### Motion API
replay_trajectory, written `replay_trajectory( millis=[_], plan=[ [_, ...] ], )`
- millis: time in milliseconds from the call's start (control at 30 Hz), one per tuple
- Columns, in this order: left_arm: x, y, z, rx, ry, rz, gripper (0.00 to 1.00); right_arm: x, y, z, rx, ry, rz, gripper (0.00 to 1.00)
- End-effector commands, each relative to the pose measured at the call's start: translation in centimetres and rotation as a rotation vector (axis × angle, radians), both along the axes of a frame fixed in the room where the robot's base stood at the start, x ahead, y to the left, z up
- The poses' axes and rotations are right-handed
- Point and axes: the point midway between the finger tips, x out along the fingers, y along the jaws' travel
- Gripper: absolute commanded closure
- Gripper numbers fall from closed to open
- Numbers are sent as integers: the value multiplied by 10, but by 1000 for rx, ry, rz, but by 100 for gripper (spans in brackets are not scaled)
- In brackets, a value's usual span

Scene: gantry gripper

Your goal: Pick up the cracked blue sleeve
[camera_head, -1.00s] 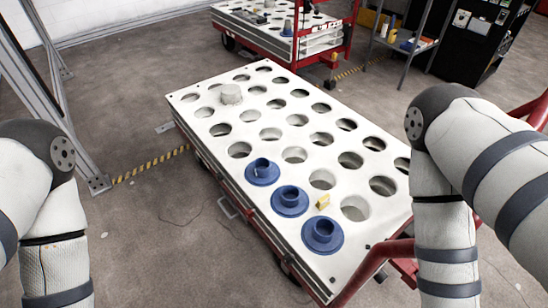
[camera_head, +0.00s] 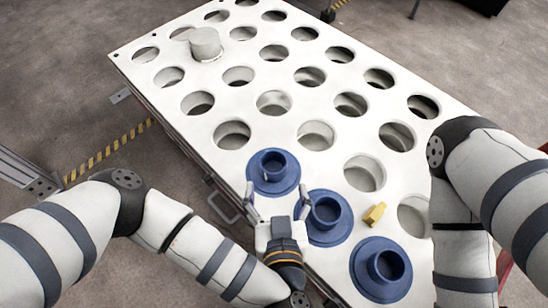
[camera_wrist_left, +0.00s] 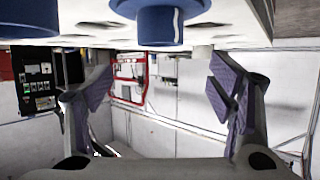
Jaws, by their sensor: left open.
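Three blue flanged sleeves stand in a row along the near edge of the white holed table: a far one (camera_head: 273,163), a middle one (camera_head: 327,212) and a near one (camera_head: 385,265). I cannot tell which is cracked. My left gripper (camera_head: 277,192) is open and empty, its fingers spread at the near side of the far sleeve. In the left wrist view, a blue sleeve (camera_wrist_left: 160,26) with a pale vertical streak is at top centre, beyond the open fingers (camera_wrist_left: 158,85); part of another blue sleeve shows at left. My right gripper is out of view.
The white table top (camera_head: 295,88) has rows of round holes. A grey cylinder (camera_head: 206,43) stands at its far left. A small yellow piece (camera_head: 374,214) lies beside the middle sleeve. My right arm is over the table's right side.

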Motion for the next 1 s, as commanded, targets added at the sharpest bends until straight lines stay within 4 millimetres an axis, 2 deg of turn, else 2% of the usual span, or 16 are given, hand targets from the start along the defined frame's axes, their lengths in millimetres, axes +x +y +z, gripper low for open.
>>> replay_trajectory(
  millis=[33, 167, 367, 500, 600, 867, 1000],
  plan=[
    [6, 1, -11, 0, 3, 1, 24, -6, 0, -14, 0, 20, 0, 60],
    [32, 3, -23, -1, 4, 1, 24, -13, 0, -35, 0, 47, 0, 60],
    [59, 5, -27, -2, 1, 0, 24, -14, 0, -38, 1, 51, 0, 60],
    [83, 8, -43, -1, 4, 0, 24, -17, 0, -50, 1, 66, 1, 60],
    [97, 8, -47, -2, 3, -1, 24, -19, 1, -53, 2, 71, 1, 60],
    [103, 7, -46, -2, 1, -6, 24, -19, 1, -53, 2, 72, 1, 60],
    [103, 7, -46, -2, 1, -6, 54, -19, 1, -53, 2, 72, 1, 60]
  ],
)
